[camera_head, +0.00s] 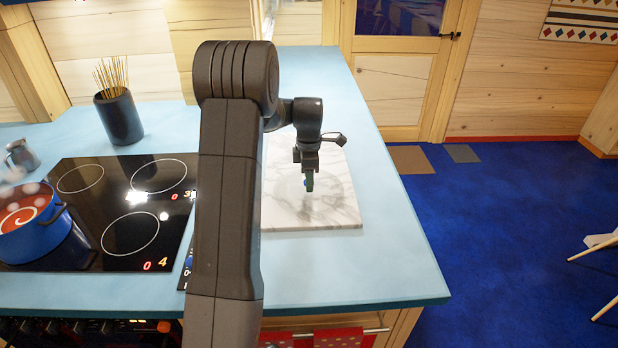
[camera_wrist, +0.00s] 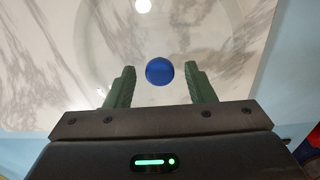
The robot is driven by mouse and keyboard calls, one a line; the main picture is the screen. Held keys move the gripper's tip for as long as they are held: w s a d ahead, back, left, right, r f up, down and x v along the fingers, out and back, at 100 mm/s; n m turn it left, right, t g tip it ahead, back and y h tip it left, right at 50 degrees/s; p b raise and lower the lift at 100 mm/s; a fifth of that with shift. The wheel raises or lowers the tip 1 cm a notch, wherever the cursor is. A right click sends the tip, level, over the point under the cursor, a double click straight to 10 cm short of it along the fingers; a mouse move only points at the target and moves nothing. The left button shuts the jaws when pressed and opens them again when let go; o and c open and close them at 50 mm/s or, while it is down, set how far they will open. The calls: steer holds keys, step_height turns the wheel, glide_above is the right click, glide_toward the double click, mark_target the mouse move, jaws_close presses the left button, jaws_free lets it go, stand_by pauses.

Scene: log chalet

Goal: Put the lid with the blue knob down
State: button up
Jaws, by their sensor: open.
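The lid (camera_head: 335,198) is a round, clear glass disc with a blue knob (camera_head: 306,184). It appears to lie flat on the white marble board (camera_head: 285,218), knob up. In the wrist view the blue knob (camera_wrist: 159,71) sits between the green fingertips of my gripper (camera_wrist: 160,84), with a gap on each side. My gripper also shows in the head view (camera_head: 309,180), over the lid, pointing down. It is open and not closed on the knob. The glass rim of the lid is faint against the marble, and my arm hides part of the board's left side.
A blue pot (camera_head: 28,238) of red soup stands on the black hob (camera_head: 105,240) at left. A dark holder with thin sticks (camera_head: 120,118) and a small metal jug (camera_head: 21,155) stand behind. The blue counter (camera_head: 395,250) is clear right of the board.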

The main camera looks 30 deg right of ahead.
step_height(320, 180, up, 12)
steer(key=b, duration=0.1)
steer(key=shift+f, duration=0.1)
stand_by(0.4)
step_height(320, 180, down, 12)
steer(key=shift+p, duration=0.65)
steer(key=shift+r+b, duration=0.4)
steer(key=shift+r, duration=1.3)
